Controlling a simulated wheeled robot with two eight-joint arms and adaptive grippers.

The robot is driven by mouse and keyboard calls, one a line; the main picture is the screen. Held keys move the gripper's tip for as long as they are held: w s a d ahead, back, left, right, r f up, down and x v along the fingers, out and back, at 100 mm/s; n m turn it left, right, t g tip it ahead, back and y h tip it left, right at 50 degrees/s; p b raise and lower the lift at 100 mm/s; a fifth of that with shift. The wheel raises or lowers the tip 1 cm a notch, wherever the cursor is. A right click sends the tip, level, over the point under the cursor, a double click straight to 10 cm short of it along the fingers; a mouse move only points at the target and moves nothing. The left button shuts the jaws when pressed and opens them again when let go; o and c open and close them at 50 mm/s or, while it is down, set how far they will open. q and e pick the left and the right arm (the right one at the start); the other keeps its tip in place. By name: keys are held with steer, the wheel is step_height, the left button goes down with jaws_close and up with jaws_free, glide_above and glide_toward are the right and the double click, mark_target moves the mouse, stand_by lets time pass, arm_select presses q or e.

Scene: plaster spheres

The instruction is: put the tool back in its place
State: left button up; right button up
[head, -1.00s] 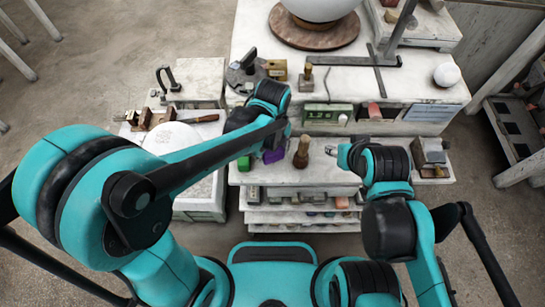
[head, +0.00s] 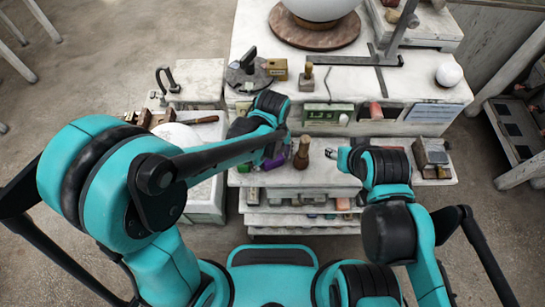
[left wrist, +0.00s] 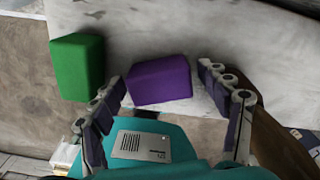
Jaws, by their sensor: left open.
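My left gripper (left wrist: 163,88) is open, pointing down at the near ledge of the white bench. A purple block (left wrist: 160,80) lies between its spread fingers in the left wrist view, apart from both. A green block (left wrist: 77,66) sits just left of the fingers. In the head view the purple block (head: 274,161) is partly hidden by my left arm. A brown wooden-handled tool (head: 302,154) stands upright on the ledge beside it; its handle shows behind the right finger. My right gripper (head: 332,153) hovers right of this tool, its jaws too small to read.
A green box (head: 327,114) sits in a bench recess. A wooden-handled stamp (head: 307,78), a flat metal square (head: 345,60) and a white ball (head: 447,74) are on the bench top. A large white sphere (head: 318,8) rests on a round board.

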mark_target(273, 157)
arm_select(q)
steer(key=shift+r, duration=0.25)
step_height(273, 157, up, 12)
steer(key=p, duration=0.4)
steer(key=s+a+r+n+t, duration=0.1)
steer(key=a+n+t, duration=0.1)
steer(key=a+n, duration=0.4)
steer(key=s+a+r+n+t, duration=0.1)
steer(key=a+n, duration=0.5)
steer(key=n, duration=0.9)
steer(key=s+a+r+n+t, duration=0.2)
steer(key=s+a+n+t, duration=0.1)
steer(key=n, duration=0.7)
steer(key=a+t, duration=0.1)
steer(key=a, duration=0.1)
steer(key=shift+s+a, duration=0.15)
steer(key=shift+a, duration=0.25)
step_height(273, 157, down, 8)
steer(key=b, duration=0.8)
steer(key=shift+r, duration=0.2)
